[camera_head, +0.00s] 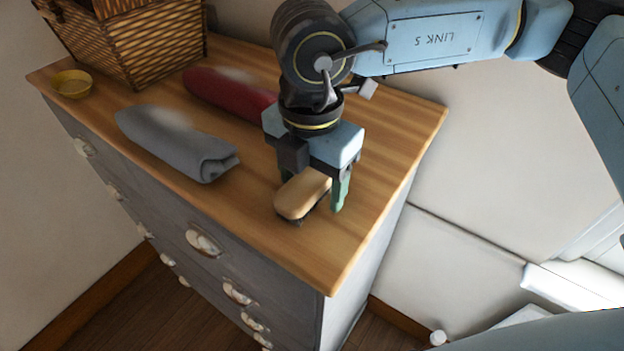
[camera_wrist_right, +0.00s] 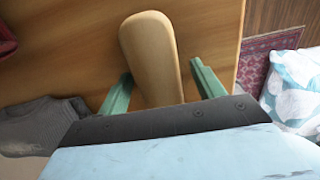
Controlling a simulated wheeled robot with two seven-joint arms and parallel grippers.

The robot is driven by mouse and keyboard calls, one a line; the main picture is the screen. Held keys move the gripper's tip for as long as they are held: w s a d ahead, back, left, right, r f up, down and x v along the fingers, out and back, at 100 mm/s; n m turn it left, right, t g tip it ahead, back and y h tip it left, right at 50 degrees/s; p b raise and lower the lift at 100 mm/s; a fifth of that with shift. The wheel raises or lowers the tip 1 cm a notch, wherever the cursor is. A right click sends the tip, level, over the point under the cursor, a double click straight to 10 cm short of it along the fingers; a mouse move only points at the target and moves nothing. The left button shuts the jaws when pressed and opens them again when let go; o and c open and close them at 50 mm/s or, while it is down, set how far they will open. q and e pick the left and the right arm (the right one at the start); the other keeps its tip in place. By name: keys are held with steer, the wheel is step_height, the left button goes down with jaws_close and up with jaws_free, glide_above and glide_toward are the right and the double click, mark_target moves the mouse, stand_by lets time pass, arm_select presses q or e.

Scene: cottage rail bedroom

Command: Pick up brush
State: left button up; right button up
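The brush (camera_head: 302,193) lies on the wooden top of the grey dresser (camera_head: 376,205), with a tan wooden back and dark bristles underneath. My right gripper (camera_head: 318,191) is above and around it, pointing down, with one green finger showing on its right side. In the right wrist view the brush (camera_wrist_right: 152,58) lies between the two green fingers of the gripper (camera_wrist_right: 163,85). The fingers are apart, with a gap on each side of the brush. The brush's far part is hidden by the gripper. My left gripper is not in view.
A rolled grey cloth (camera_head: 175,143) and a rolled red cloth (camera_head: 228,92) lie left of the brush. A wicker basket (camera_head: 150,45) and a small yellow bowl (camera_head: 72,84) stand at the far left. The dresser's front corner is bare.

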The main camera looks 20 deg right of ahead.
mark_target(311, 178)
steer(key=c, duration=1.1)
step_height(311, 178, up, 10)
steer(key=shift+r+b, duration=0.1)
steer(key=shift+b, duration=0.95)
steer(key=o, duration=0.5)
steer(key=c, duration=0.4)
steer(key=shift+o, duration=0.2)
